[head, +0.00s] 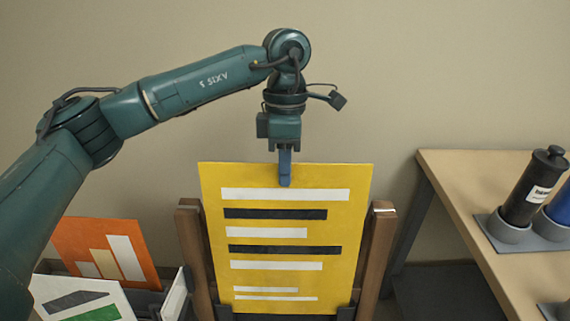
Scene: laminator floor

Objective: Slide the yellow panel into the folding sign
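The yellow panel (286,274) has white and black bars and stands upright in the middle of the head view. The folding sign (193,240) has brown wooden side posts, and the panel is between them, its upper part rising above the post tops. Its lower edge is near the bottom of the picture, by dark parts of the frame; how far it is seated I cannot tell. My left gripper (285,175) points down at the panel's top edge, with a blue finger in front of the panel. It appears shut on that edge. My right gripper is not in view.
At lower left, a dark holder contains an orange panel (90,247) and a white panel (80,301). At right, a wooden table (465,200) carries a dark bottle (532,190) and a blue one (562,208) in a grey holder. The wall behind is bare.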

